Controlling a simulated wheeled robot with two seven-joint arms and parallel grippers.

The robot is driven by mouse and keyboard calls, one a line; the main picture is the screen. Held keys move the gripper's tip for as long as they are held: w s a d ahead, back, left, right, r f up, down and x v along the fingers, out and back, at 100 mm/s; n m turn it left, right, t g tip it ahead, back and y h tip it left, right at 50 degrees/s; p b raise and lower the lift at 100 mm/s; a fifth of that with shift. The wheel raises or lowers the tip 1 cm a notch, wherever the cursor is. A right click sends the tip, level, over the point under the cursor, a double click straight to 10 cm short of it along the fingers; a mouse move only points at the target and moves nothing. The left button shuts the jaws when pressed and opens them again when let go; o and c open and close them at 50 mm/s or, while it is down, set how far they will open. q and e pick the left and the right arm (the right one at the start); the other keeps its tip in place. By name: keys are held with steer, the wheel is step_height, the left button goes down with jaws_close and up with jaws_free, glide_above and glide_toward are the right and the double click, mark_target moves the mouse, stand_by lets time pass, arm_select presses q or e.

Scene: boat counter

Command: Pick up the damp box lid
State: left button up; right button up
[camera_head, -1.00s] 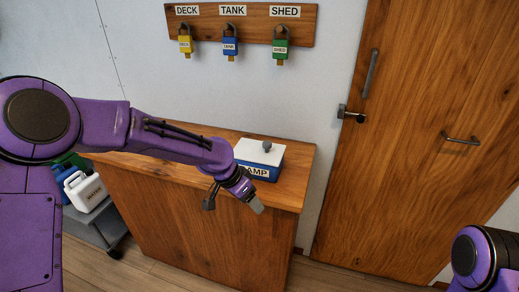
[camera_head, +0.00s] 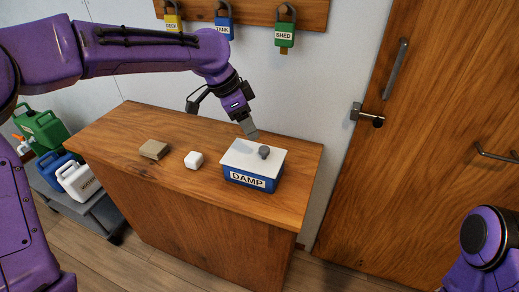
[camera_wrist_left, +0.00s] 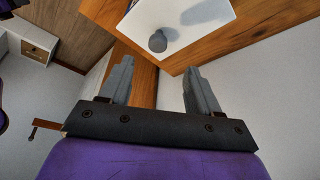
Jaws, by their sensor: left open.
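The damp box (camera_head: 250,180) is blue with a DAMP label and sits on the right part of the wooden counter. Its white lid (camera_head: 240,155) lies on top and has a grey knob (camera_head: 264,152). My left gripper (camera_head: 250,133) is above the back edge of the lid, apart from the knob. In the left wrist view, the open fingers (camera_wrist_left: 158,88) have nothing between them, and the knob (camera_wrist_left: 157,41) and white lid (camera_wrist_left: 190,20) lie beyond the fingertips. My right gripper is out of view; only part of my right arm shows at the lower right.
A white block (camera_head: 194,160) and a tan block (camera_head: 154,149) lie on the counter (camera_head: 130,175) left of the box. A wooden door (camera_head: 420,130) is at right. Jugs (camera_head: 77,180) stand on a low cart at left.

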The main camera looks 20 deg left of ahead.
mark_target(264, 148)
arm_select(q)
steer(key=x, duration=0.6)
steer(key=p+x, duration=0.1)
steer(key=x, duration=0.2)
steer(key=shift+d, duration=0.35)
jaws_close()
